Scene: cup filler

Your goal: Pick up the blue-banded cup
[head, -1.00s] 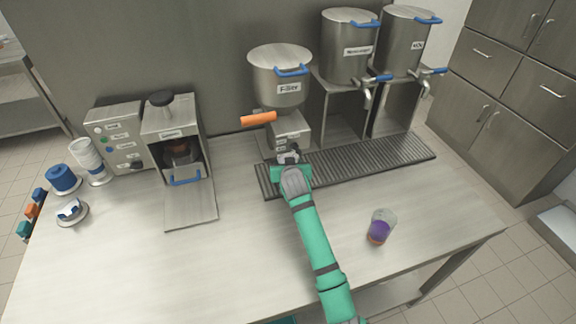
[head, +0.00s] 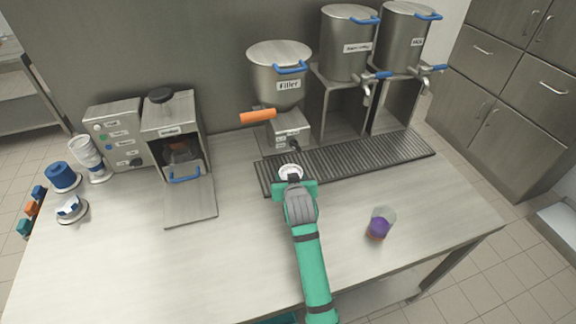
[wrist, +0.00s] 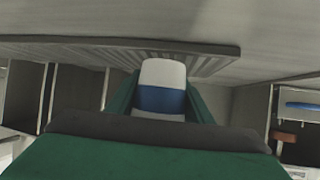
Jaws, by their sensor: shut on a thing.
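The blue-banded cup (wrist: 161,99) is white with a wide blue band and sits between my gripper's green fingers in the wrist view. In the head view only its pale top (head: 290,171) shows, at the near left end of the ribbed drip tray. My gripper (head: 295,187) is shut on the cup. Its lower part is hidden behind my gripper in the head view, so I cannot tell there whether it touches the tray.
The ribbed drip tray (head: 360,158) runs below the filler (head: 278,85), which has an orange handle (head: 258,116). A clear cup with purple contents (head: 380,223) stands at right. The open-fronted machine (head: 174,130) is at left. The front middle of the table is clear.

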